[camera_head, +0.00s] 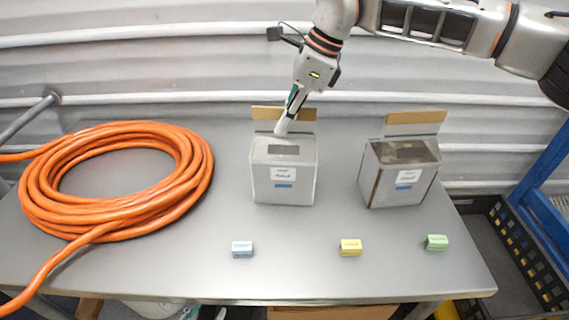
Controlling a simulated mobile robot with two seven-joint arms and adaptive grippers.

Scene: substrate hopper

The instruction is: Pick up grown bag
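Two grey, box-like bags with white and blue front labels and raised tan back flaps stand upright on the table; either could be the bag named in the task. The left bag (284,185) stands near the middle, and the right bag (400,178) stands to its right, slightly turned. My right gripper (282,130) reaches down from above, its fingertips at the top of the left bag, in front of its tan flap (303,114). I cannot tell whether it touches the bag or whether its fingers are open. My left gripper is not in view.
A coiled orange hose (190,170) fills the table's left side. A blue block (242,249), a yellow block (350,247) and a green block (436,242) lie along the front of the grey table (300,275). A corrugated wall stands behind; a blue frame (540,170) stands right.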

